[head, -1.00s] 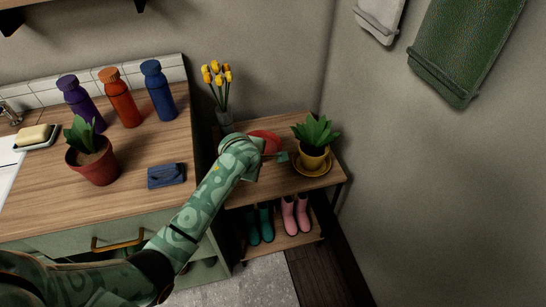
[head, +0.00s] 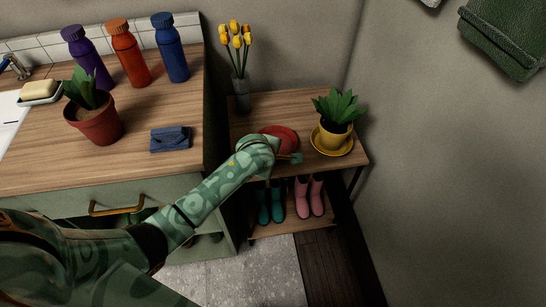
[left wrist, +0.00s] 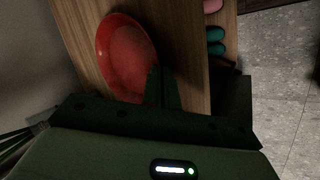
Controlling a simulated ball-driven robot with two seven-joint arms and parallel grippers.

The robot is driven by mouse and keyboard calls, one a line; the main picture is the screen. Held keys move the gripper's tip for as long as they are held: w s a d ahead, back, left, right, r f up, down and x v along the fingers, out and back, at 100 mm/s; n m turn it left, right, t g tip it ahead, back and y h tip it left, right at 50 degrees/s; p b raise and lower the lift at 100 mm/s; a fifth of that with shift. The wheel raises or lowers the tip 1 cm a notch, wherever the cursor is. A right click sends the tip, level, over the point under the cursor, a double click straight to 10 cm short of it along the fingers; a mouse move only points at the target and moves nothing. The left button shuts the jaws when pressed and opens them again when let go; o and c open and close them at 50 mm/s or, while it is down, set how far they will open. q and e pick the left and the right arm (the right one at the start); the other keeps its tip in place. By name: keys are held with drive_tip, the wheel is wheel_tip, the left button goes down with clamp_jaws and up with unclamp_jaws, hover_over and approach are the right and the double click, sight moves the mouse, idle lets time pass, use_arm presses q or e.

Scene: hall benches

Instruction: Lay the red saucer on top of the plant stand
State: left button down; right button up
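The red saucer (head: 285,133) is over the wooden top of the plant stand (head: 295,104), between the flower vase and the yellow pot. My left gripper (head: 292,158) is at the saucer's near edge, and my arm covers part of the saucer. In the left wrist view the saucer (left wrist: 125,50) appears beside the bare wood (left wrist: 185,50), with the dark fingers (left wrist: 163,88) close together at its rim; they look shut on it. I cannot tell whether the saucer touches the wood. My right gripper is not in view.
A yellow pot with a plant (head: 333,135) stands on a yellow saucer at right. A grey vase of yellow flowers (head: 241,97) stands at back left. Teal boots (head: 270,205) and pink boots (head: 310,197) are on the lower shelf. The counter (head: 60,165) adjoins at left.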

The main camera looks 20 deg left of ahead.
use_arm(q)
drive_tip(key=c, duration=2)
unclamp_jaws()
